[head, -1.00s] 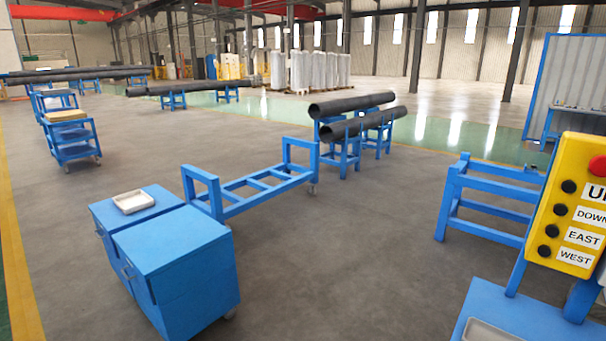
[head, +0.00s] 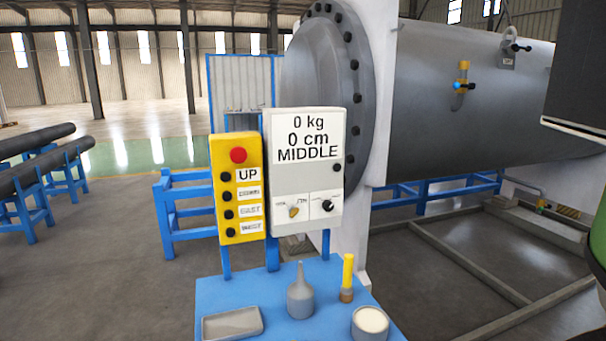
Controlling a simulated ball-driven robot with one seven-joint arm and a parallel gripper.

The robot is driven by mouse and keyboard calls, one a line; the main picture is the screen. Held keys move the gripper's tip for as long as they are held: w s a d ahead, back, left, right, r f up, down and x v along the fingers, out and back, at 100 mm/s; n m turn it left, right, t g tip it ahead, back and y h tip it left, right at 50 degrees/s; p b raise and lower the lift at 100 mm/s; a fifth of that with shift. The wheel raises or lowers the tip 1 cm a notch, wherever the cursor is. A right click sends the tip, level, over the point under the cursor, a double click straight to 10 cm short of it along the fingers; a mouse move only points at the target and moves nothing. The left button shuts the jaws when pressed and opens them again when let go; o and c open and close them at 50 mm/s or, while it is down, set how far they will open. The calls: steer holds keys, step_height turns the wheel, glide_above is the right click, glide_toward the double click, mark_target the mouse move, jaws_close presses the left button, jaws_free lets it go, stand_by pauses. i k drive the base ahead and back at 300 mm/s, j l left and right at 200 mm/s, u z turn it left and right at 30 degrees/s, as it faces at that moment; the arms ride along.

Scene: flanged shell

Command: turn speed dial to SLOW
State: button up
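A white control panel (head: 306,180) stands upright on a blue stand in the middle of the head view. Its display reads "0 kg", "0 cm" and "MIDDLE". Low on the panel are two dials: a tan one (head: 294,212) at left and a black one (head: 328,205) at right. Their small labels are too blurred to read surely, so I cannot tell which is the speed dial or where SLOW lies. My gripper is not in view.
A yellow button box (head: 238,188) with a red button hangs left of the panel. The blue table (head: 270,290) below holds a grey tray (head: 232,323), a grey bottle (head: 300,293), a yellow-topped tool (head: 347,277) and a round tub (head: 369,325). A large flanged shell (head: 460,100) lies behind.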

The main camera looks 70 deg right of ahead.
mark_target(328, 206)
steer(key=k+j+z, duration=0.1)
steer(key=z, duration=0.35)
steer(key=j+z, duration=0.1)
steer(key=z, duration=0.35)
steer(key=k+z, duration=0.15)
steer(key=z, duration=0.3)
steer(key=i, duration=0.3)
steer(key=k, duration=0.5)
steer(key=i, duration=0.5)
